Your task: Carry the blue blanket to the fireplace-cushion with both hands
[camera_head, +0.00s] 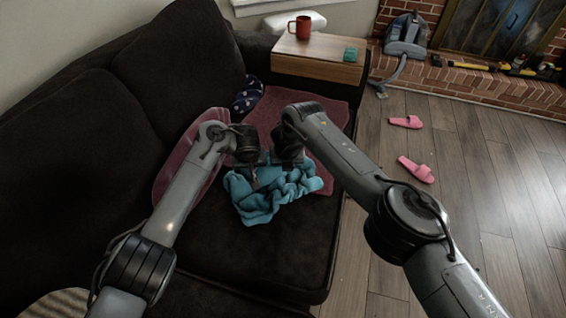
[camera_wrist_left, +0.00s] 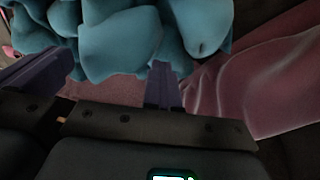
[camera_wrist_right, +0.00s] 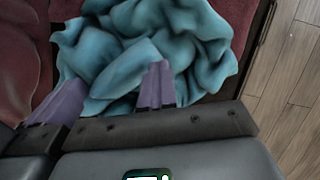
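The blue blanket (camera_head: 262,203) lies crumpled on the front part of the dark sofa seat, partly over a dark red throw (camera_head: 322,108). It also fills the upper part of the left wrist view (camera_wrist_left: 120,40) and the right wrist view (camera_wrist_right: 120,50). My left gripper (camera_wrist_left: 100,78) and my right gripper (camera_wrist_right: 110,92) both have their purple fingers spread, close to the blanket; I cannot tell whether they touch it. In the head view the grippers sit close together at its far edge. I cannot tell which cushion is the fireplace-cushion.
A pinkish cushion (camera_head: 172,170) leans on the sofa back. A wooden armrest table (camera_head: 318,62) holds a red mug (camera_head: 300,27) and a teal box (camera_head: 350,55). A white cushion-like object (camera_head: 312,20) is behind. A vacuum (camera_head: 406,38) stands by the brick fireplace (camera_head: 480,85). Pink slippers (camera_head: 416,170) lie on open floor.

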